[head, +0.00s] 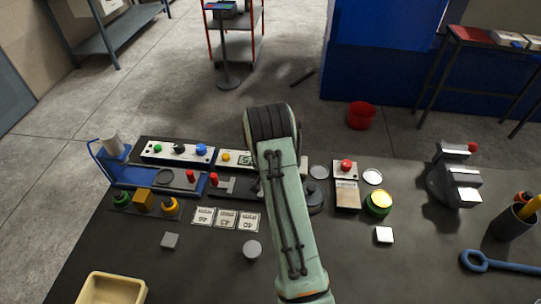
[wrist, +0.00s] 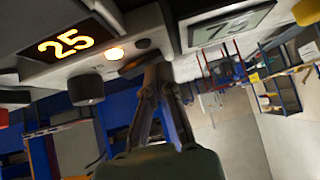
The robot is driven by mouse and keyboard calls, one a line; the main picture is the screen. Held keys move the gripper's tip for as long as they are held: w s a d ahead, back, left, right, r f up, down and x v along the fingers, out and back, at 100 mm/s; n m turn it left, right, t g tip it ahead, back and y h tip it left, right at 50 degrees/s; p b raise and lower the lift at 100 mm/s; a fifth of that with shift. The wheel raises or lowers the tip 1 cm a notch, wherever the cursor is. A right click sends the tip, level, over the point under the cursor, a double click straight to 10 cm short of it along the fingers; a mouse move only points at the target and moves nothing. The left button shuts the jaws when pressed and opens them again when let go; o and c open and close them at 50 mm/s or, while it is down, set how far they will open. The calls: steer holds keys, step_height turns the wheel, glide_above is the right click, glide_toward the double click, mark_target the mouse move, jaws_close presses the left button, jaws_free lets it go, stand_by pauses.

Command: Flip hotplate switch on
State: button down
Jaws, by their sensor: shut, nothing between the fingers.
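In the wrist view a white control panel (wrist: 75,72) carries a display (wrist: 63,42) glowing orange "25". An amber lamp (wrist: 115,54) beside it is lit. A black knob (wrist: 86,90) sticks out below the display. A dark part (wrist: 135,66), possibly the hotplate switch, sits by my fingertips; its position cannot be made out. My gripper (wrist: 158,72) is shut and empty, its tips at the panel's edge; I cannot tell whether they touch. In the head view my arm hides the gripper and part of the bench.
A grey display (wrist: 232,24) stands right of the fingers. The front middle right is mostly clear.

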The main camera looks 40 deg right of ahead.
steer(key=shift+s+d, duration=0.1)
steer(key=shift+s+d+r, duration=0.25)
steer(key=shift+s+d, duration=0.2)
steer(key=shift+r, duration=0.1)
steer(key=shift+r, duration=0.25)
steer(key=r, duration=0.2)
steer(key=a+r, duration=0.1)
steer(key=r, duration=0.1)
steer(key=shift+a+r, duration=0.1)
steer(key=shift+r, duration=0.05)
steer(key=a+v, duration=0.1)
steer(key=v, duration=0.7)
steer(key=shift+w+a+r, duration=0.15)
steer(key=shift+w+r, duration=0.05)
steer(key=shift+w, duration=0.05)
